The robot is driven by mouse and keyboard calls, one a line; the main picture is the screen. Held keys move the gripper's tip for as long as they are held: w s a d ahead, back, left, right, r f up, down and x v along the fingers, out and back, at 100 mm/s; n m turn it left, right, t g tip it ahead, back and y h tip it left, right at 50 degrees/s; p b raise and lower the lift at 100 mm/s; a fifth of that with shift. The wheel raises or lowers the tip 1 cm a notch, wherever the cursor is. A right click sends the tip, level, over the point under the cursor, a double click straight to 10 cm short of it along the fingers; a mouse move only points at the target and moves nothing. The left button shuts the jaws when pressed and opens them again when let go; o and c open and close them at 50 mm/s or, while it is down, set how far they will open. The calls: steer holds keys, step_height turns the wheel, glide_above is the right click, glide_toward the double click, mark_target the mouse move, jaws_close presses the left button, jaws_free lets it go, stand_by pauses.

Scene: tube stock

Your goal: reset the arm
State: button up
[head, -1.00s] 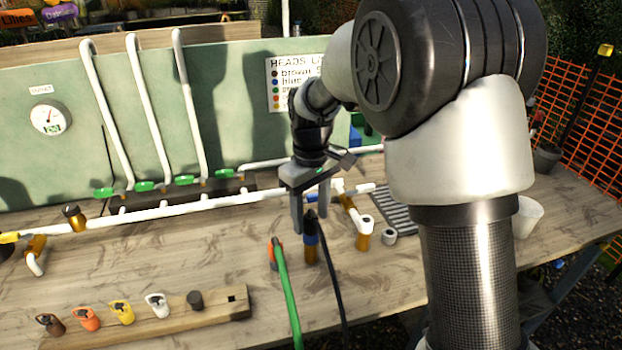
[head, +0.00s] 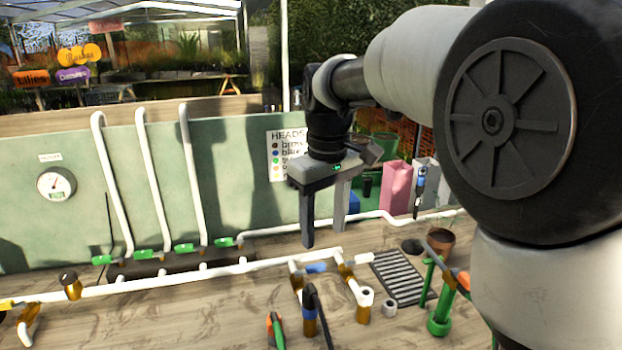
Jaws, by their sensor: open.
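My gripper (head: 325,228) hangs from my arm in the head view, fingers pointing down. It is open, with nothing between its two fingers. It is above the back part of the wooden bench (head: 190,303), in front of the green backboard (head: 230,180). Below it stands a brass fitting with a blue band (head: 309,312) and a black hose on it. My arm is raised and bent, and its large dark joint fills the right side of the view.
A white pipe run (head: 180,277) with green valves (head: 184,248) crosses the bench. A grey slatted grate (head: 403,278), a green stand (head: 440,318) and a terracotta pot (head: 440,240) are at right. A pink container (head: 397,185) stands behind.

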steer(key=s+d+r+m+t+p, duration=0.2)
steer(key=s+d+r+m+p, duration=0.1)
steer(key=s+d+r, duration=0.55)
steer(key=s+d+f+m+t+p, duration=0.1)
steer(key=s+m, duration=0.1)
steer(key=s, duration=0.4)
steer(key=s+d+f+m+t+p, duration=0.2)
steer(key=s, duration=0.4)
steer(key=shift+d, duration=0.15)
steer(key=shift+s+d, duration=0.1)
